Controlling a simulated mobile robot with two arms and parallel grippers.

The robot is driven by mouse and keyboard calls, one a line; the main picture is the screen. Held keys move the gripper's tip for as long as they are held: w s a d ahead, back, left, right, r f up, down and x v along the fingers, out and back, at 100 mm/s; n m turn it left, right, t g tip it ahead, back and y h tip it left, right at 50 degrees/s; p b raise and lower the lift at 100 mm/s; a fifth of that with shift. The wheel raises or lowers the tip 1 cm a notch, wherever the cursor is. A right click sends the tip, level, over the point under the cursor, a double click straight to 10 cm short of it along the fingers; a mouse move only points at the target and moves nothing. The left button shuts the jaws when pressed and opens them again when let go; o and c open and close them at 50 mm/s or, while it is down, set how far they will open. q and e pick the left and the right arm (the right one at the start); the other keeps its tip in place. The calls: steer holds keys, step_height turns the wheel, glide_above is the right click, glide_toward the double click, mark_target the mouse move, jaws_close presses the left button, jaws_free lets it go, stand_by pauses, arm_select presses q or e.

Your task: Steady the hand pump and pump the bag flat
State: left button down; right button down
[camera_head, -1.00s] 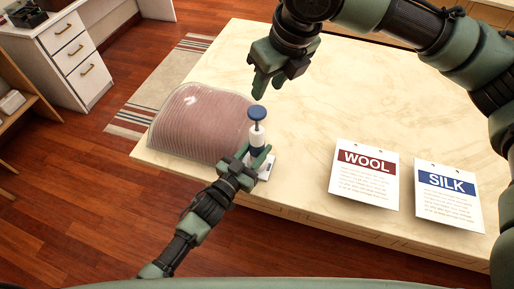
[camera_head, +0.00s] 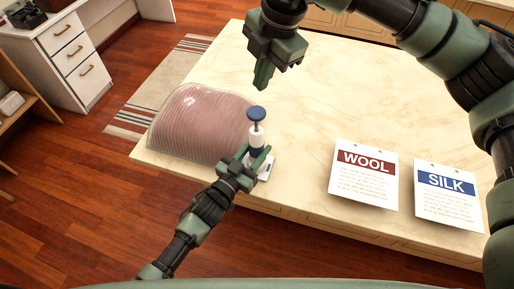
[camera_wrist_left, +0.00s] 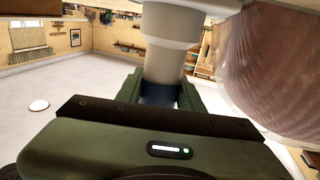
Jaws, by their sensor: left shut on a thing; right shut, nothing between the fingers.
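The hand pump (camera_head: 257,140) stands upright near the front left edge of the table. It has a white and dark blue body on a white base and a round blue knob (camera_head: 256,113) raised on a thin rod. My left gripper (camera_head: 252,157) is shut on the pump's lower body; the left wrist view shows the pump body (camera_wrist_left: 172,60) between the fingers. The clear bag (camera_head: 200,122) with pinkish ribbed contents lies puffed up and domed just left of the pump. My right gripper (camera_head: 264,85) is shut and empty, above and behind the knob, apart from it.
A WOOL card (camera_head: 364,180) and a SILK card (camera_head: 447,195) lie at the table's front right. The pale tabletop (camera_head: 320,110) is clear in the middle. A white drawer unit (camera_head: 75,55) and a striped rug (camera_head: 150,95) are on the left.

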mark_target(258, 112)
steer(key=shift+w+a+f+m+g, duration=0.2)
steer(key=shift+f+m, duration=0.9)
steer(key=shift+m, duration=0.85)
steer(key=shift+w+a+f+m+g, duration=0.2)
steer(key=shift+f+m, duration=0.95)
steer(key=shift+m, duration=0.75)
steer(key=shift+w+a+f+m+g, duration=0.1)
steer(key=shift+f+m+g, duration=0.1)
steer(key=shift+f+m, duration=1.35)
steer(key=shift+r+m, duration=0.4)
steer(key=shift+f, duration=2.65)
steer(key=shift+r, duration=2.7)
steer(key=shift+f, duration=2.65)
steer(key=shift+r, duration=2.65)
